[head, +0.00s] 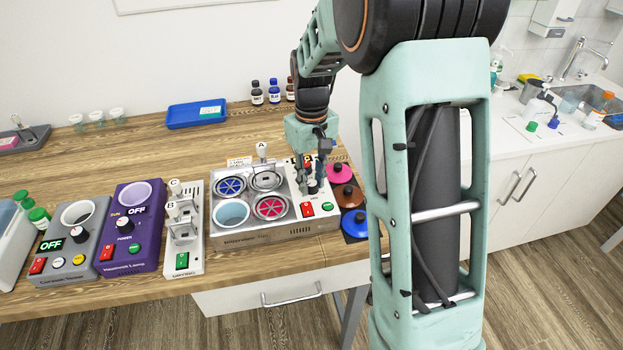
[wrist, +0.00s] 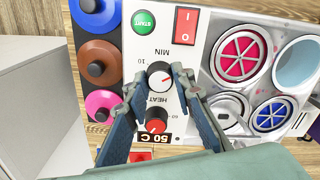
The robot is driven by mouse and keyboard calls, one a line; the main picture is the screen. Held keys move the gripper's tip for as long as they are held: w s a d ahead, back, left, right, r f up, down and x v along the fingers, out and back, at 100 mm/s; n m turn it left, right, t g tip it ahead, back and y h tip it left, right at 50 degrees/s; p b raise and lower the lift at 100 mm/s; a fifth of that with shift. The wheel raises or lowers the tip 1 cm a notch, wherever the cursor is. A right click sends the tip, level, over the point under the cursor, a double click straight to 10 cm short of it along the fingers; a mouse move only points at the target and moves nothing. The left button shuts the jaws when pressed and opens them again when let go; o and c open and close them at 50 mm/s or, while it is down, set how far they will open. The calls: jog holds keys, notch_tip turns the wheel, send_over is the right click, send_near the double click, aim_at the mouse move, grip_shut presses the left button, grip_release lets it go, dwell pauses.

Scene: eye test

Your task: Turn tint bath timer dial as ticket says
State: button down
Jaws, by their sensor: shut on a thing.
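The tint bath (head: 290,234) is a metal unit on the wooden bench with several wells and a white control panel. Its timer dial (wrist: 160,75), black with a white face and marked MIN, sits between my fingertips in the wrist view. My gripper (wrist: 159,72) is shut on this dial; in the head view my gripper (head: 312,184) comes down onto the panel from above, mostly covering the dial. A red-faced HEAT dial (wrist: 157,119) is beside it, with a 50 C display (wrist: 152,138). A white ticket (head: 210,111) lies in the blue tray; its writing is too small to read.
Close to the dial are a green START button (wrist: 144,22) and a red switch (wrist: 186,24). Blue, brown and pink lids (wrist: 100,60) lie along the panel's side. A purple lamp unit (head: 130,250) and a grey unit (head: 72,262) stand left of the bath.

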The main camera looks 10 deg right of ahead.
aim_at(312, 183)
jog(key=m, duration=0.4)
jog(key=shift+m+p, duration=0.35)
jog(key=shift+m, duration=2.15)
jog(key=c, duration=1.6)
grip_release()
notch_tip(312, 183, up, 12)
jog(key=shift+r, duration=0.1)
